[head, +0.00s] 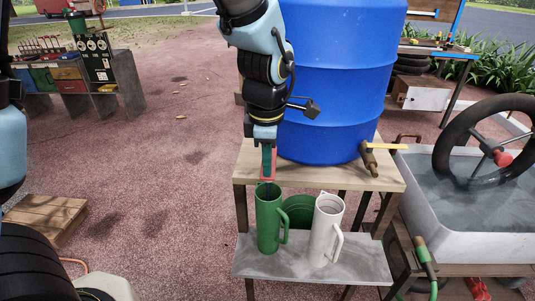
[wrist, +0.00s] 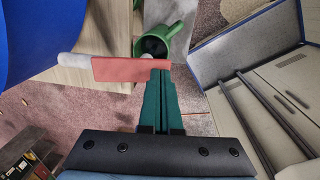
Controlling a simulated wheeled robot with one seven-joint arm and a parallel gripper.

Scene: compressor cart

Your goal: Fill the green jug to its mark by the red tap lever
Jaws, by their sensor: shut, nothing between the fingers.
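The blue barrel (head: 335,85) stands on a wooden stand. The red tap lever (head: 275,163) is at its front left; in the wrist view the flat red lever (wrist: 120,69) reaches from a pale stem to my fingertips. The green jug (head: 268,225) stands upright on the grey lower shelf, below the lever; the wrist view shows its dark opening and handle (wrist: 173,30). Its mark and water level cannot be made out. My gripper (head: 267,172) is shut and empty, pointing down, its tips (wrist: 161,72) at the lever's end. Whether they touch it is unclear.
A white jug (head: 326,230) stands right of the green jug, with a green round thing (head: 299,208) behind them. A water-filled trough (head: 478,205) stands at the right.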

